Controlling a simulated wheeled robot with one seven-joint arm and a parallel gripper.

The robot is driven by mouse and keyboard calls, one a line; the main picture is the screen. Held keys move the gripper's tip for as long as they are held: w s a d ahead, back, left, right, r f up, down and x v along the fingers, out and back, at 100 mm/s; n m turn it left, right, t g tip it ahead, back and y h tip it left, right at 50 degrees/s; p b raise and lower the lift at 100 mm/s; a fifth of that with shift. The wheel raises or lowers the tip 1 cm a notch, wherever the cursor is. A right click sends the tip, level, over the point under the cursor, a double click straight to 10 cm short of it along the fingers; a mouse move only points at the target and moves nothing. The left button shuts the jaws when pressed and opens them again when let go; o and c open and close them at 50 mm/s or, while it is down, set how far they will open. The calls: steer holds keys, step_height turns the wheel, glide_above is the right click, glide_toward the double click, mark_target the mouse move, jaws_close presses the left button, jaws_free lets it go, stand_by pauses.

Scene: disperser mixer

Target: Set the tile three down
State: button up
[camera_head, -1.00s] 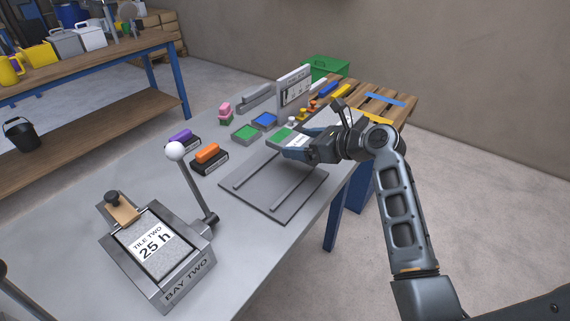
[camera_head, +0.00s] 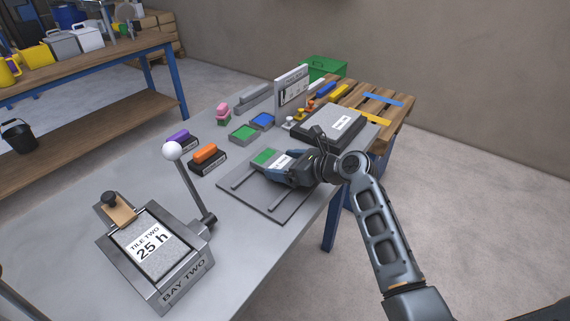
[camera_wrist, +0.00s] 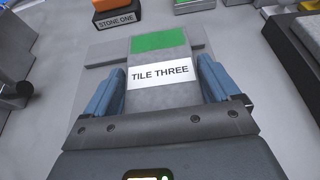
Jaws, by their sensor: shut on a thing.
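Tile three (camera_wrist: 160,97) is a grey slab with a green end and a white label reading TILE THREE. It also shows in the head view (camera_head: 266,157). My gripper (camera_wrist: 160,88) is shut on tile three, with a blue finger on each side. The gripper (camera_head: 281,167) holds the tile over the grey plate with two rails (camera_head: 263,208) on the table. Whether the tile touches the plate or rails is unclear. Part of the plate is hidden under the tile and gripper.
Bay two (camera_head: 160,255), holding tile two, stands at the front left beside a white-knobbed lever (camera_head: 171,151). Orange (camera_head: 205,153) and purple (camera_head: 181,138) blocks lie left of the plate.

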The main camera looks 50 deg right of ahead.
steer(key=o, duration=1.2)
steer(key=shift+r, duration=0.1)
steer(key=v, duration=1.1)
steer(key=shift+s+r, duration=0.1)
steer(key=shift+s, duration=0.15)
steer(key=x, duration=0.4)
steer(key=shift+s+a+f, duration=0.2)
steer(key=shift+f, duration=0.15)
steer(key=shift+d+p+x, duration=0.2)
steer(key=shift+p+x, duration=0.1)
steer(key=shift+x, duration=3.65)
